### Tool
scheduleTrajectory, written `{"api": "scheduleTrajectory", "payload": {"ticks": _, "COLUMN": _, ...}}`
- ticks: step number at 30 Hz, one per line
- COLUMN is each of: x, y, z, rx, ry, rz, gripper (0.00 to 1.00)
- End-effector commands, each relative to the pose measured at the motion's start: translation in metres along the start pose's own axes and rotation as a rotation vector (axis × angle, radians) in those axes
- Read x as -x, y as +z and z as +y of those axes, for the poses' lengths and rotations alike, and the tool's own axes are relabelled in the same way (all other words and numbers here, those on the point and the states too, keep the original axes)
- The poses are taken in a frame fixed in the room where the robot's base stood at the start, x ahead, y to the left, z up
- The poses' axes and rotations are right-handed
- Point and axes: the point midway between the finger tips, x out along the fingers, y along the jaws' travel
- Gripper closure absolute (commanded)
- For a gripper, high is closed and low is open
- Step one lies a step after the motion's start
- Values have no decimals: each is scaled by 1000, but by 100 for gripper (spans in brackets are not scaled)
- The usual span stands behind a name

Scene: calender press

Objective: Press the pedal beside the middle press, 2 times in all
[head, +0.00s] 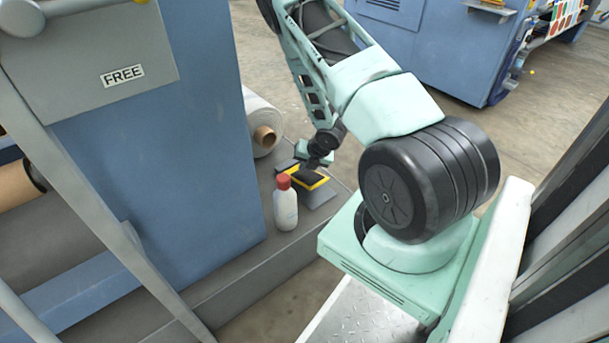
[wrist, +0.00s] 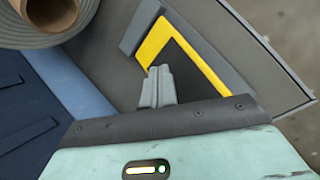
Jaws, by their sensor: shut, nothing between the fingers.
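The pedal (head: 304,178) has a dark top with a yellow border and grey sides. It sits on the grey ledge beside a blue press (head: 150,130) that bears a FREE label. In the wrist view the pedal's dark plate and yellow border (wrist: 187,50) show just beyond my fingers. My gripper (head: 318,166) is right over the pedal, pointing down. In the wrist view my gripper (wrist: 157,72) is shut and empty, its tips overlapping the dark plate. I cannot tell whether the tips touch the plate.
A white bottle with a red cap (head: 285,205) stands on the ledge just in front of the pedal. A roll with a brown core (head: 264,136) lies behind it and shows top left in the wrist view (wrist: 50,15). Another blue machine (head: 440,45) stands at the back right.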

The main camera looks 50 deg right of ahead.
Motion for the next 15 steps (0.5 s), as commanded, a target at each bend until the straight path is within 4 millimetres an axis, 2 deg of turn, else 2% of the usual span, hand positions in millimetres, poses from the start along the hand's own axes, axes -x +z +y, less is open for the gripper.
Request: {"api": "scheduleTrajectory", "payload": {"ticks": 15, "x": -6, "y": -4, "z": -4, "rx": 1, "ry": 0, "rz": 0, "gripper": 100}}
